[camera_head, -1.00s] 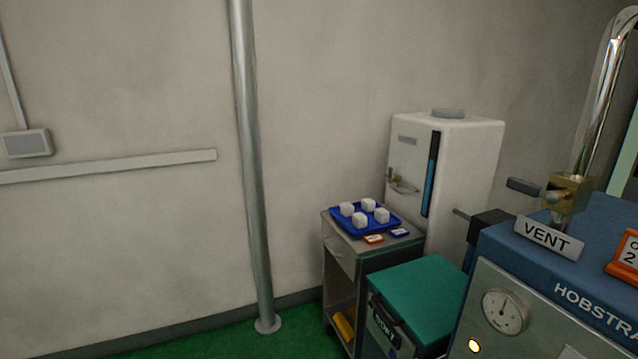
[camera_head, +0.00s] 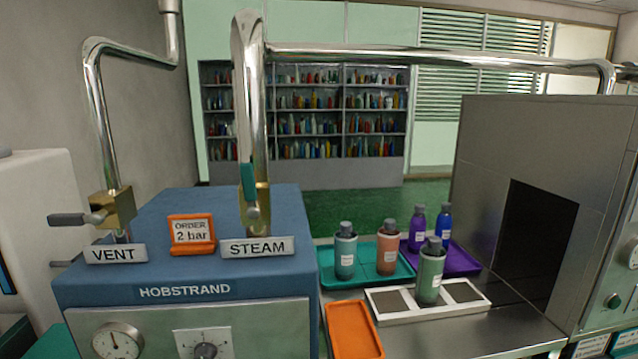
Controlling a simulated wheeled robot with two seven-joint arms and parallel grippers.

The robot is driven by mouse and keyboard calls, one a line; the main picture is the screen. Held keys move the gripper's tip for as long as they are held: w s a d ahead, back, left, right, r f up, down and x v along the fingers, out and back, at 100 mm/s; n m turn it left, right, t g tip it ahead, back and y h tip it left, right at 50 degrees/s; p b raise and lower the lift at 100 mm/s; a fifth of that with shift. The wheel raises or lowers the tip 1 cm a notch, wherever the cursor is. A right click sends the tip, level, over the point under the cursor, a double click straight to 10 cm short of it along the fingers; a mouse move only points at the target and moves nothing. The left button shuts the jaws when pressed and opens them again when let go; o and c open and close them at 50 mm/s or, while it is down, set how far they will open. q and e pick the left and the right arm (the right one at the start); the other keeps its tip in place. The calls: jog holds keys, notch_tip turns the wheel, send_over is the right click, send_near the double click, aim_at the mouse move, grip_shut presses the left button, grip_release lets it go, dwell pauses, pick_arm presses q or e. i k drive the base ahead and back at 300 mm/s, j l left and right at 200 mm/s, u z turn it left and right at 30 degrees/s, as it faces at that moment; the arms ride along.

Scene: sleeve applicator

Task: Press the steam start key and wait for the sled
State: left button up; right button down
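A round green button (camera_head: 613,301) sits on the panel of the grey steel tunnel housing (camera_head: 505,135) at the right edge; I cannot read the labels below it. A white sled-like carrier (camera_head: 385,312) with dark square recesses lies on the steel deck in front of the dark tunnel opening (camera_head: 537,243). A green bottle (camera_head: 431,275) with a grey cap stands upright in its middle place. The recesses on either side are empty. Neither of my grippers is in view.
The blue HOBSTRAND boiler (camera_head: 190,290) with VENT and STEAM valves stands at left; a chrome pipe runs across above. A teal tray (camera_head: 378,283) and a purple tray (camera_head: 462,262) hold bottles. An orange tray (camera_head: 352,330) is empty. A bottle shelf (camera_head: 305,110) stands behind.

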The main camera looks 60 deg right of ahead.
aim_at(615, 302)
jog(key=z, duration=3.85)
